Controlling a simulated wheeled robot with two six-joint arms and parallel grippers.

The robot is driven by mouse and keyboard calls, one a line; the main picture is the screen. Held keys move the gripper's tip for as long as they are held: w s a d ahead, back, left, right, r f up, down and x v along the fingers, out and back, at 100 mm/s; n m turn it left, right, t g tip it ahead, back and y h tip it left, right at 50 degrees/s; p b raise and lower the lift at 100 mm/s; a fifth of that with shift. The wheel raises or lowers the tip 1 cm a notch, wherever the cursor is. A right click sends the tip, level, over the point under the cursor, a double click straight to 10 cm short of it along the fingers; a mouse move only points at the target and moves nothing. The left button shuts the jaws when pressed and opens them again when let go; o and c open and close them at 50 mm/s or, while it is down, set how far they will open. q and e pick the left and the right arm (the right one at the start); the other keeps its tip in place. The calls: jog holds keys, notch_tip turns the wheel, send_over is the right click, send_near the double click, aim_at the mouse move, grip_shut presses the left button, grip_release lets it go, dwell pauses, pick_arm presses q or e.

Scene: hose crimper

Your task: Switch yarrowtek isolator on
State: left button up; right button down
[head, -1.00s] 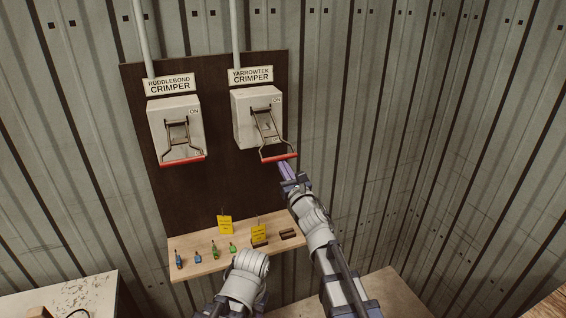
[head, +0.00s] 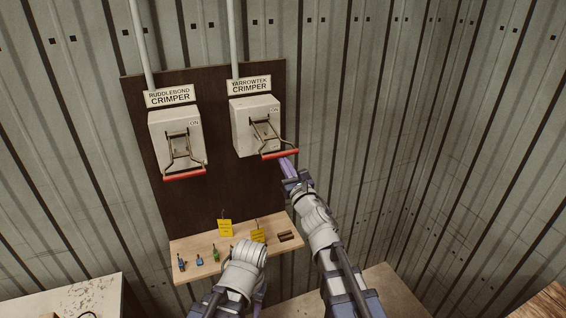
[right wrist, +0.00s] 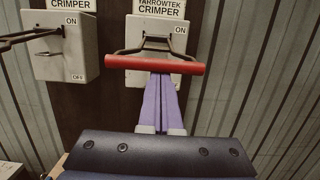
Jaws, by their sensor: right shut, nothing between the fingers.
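The yarrowtek isolator is a pale grey box (head: 242,137) under the YARROWTEK CRIMPER label (head: 249,86). Its wire lever ends in a red bar (head: 278,155), which sticks out from the box near its lower part. ON shows at the top of the box. My right gripper (head: 288,164) is shut and empty, its purple fingers pointing up at the bar from below. In the right wrist view, the fingertips (right wrist: 161,78) reach the red bar (right wrist: 153,65), which covers their ends; they appear to touch it.
The ruddlebond isolator (head: 160,143) is to the left, its red bar hanging low. A wooden shelf (head: 222,265) below holds several small padlock-like items and yellow tags (head: 225,228). Ribbed metal walls meet at the right. Space right of the board is clear.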

jog(key=shift+w+r, duration=0.25)
jog(key=shift+r, duration=0.25)
jog(key=shift+f, duration=0.1)
